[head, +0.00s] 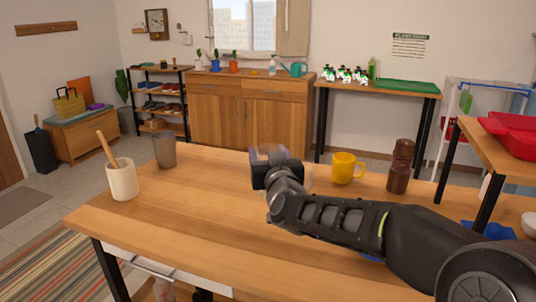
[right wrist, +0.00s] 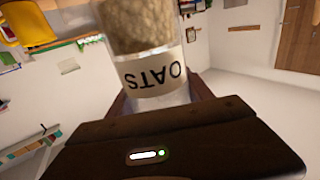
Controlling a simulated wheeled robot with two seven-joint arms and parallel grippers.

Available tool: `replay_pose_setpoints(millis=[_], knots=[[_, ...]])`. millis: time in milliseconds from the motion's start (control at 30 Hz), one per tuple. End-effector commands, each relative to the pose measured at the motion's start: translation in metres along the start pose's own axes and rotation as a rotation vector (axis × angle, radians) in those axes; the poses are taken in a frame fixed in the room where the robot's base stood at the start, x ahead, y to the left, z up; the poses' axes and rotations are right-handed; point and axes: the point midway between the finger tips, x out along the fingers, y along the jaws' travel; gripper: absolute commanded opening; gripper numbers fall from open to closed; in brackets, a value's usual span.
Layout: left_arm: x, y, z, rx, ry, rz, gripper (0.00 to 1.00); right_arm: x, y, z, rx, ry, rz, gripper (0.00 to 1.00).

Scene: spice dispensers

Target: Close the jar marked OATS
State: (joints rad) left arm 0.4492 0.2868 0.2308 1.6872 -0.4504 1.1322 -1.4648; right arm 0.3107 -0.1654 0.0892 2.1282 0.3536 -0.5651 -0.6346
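The jar marked OATS (right wrist: 152,72) is clear with pale beige oats in it. It shows upside down in the right wrist view, its label reading inverted. My right gripper (right wrist: 162,100) has its two dark fingers apart, one on each side of the jar's end beyond the label. I cannot tell whether they touch it. In the head view my right gripper (head: 272,160) is over the far middle of the table and hides most of the jar. No separate lid can be made out. My left gripper is not in view.
On the wooden table (head: 170,215), a yellow mug (head: 346,167) and a brown grinder (head: 399,168) stand right of my gripper. A grey cup (head: 164,150) and a cream crock (head: 122,180) with a wooden utensil stand at left. The left-centre tabletop is clear.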

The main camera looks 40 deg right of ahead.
Motion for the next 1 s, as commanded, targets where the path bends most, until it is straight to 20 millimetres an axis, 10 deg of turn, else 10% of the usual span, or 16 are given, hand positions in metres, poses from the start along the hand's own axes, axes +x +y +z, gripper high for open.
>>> replay_pose_setpoints(millis=[700, 1000], knots=[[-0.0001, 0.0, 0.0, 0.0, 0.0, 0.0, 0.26, 0.0, 0.0001, -0.0008, 0.0, 0.002, 0.0, 0.0], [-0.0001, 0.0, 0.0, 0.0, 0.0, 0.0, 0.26, 0.0, 0.0001, -0.0008, 0.0, 0.002, 0.0, 0.0]])
